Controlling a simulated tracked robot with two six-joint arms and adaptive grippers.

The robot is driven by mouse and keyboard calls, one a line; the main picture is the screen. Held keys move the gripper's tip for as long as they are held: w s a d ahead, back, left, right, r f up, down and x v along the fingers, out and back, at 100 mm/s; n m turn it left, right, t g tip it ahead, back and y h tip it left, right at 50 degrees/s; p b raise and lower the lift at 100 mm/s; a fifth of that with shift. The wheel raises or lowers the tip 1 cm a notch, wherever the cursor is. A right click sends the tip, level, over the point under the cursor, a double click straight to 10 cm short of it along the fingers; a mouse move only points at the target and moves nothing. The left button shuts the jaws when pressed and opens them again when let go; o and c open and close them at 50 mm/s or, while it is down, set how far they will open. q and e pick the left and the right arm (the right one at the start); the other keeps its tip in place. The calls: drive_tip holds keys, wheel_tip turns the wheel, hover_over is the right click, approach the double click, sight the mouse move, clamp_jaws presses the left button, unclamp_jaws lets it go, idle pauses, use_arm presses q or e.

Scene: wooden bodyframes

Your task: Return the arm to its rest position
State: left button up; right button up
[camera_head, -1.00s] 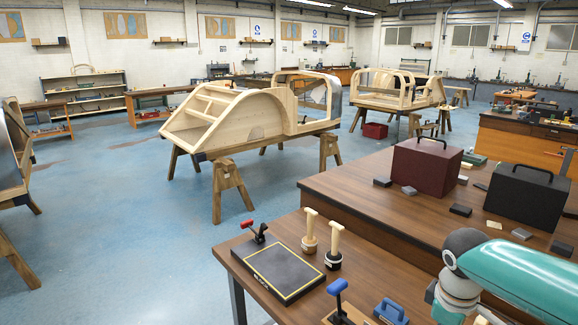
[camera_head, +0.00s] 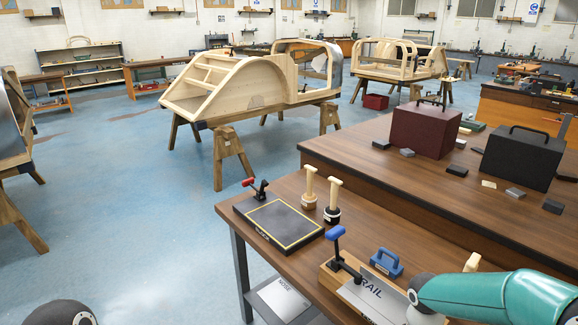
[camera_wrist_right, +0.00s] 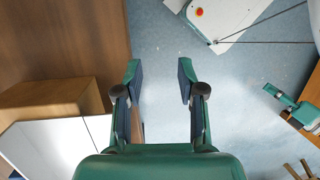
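My right arm (camera_head: 500,297) shows teal in the head view's lower right corner, over the near bench. Its gripper is hidden there. In the right wrist view my right gripper (camera_wrist_right: 158,72) is open and empty. Its two green fingers with dark blue pads stand apart over blue floor, right of the bench edge. A dark rounded part (camera_head: 58,314) at the head view's bottom left seems to be my left arm. A green and dark part (camera_wrist_right: 298,112) at the wrist view's right may be my left gripper; its state is unclear.
The near bench (camera_head: 290,195) holds a black pad (camera_head: 278,222), two wooden-handled stamps (camera_head: 332,200), a toggle clamp (camera_head: 337,250) and a blue block (camera_head: 386,263). A maroon box (camera_head: 425,130) and black box (camera_head: 522,158) stand behind. Blue floor (camera_head: 130,210) at left is open.

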drive_tip(key=s+a+f+m+y+b, duration=0.2)
drive_tip(key=s+a+f+m+y, duration=0.15)
drive_tip(key=s+a+f, duration=0.5)
drive_tip(key=s+a+f+m+y+b, duration=0.15)
drive_tip(key=s+a+f+m, duration=0.35)
drive_tip(key=s+f, duration=0.6)
drive_tip(key=w+f+m+t, duration=0.2)
drive_tip(key=w+t, duration=0.1)
drive_tip(key=w, duration=0.4)
drive_tip(key=shift+a+f+t, duration=0.15)
drive_tip(key=shift+t, duration=0.15)
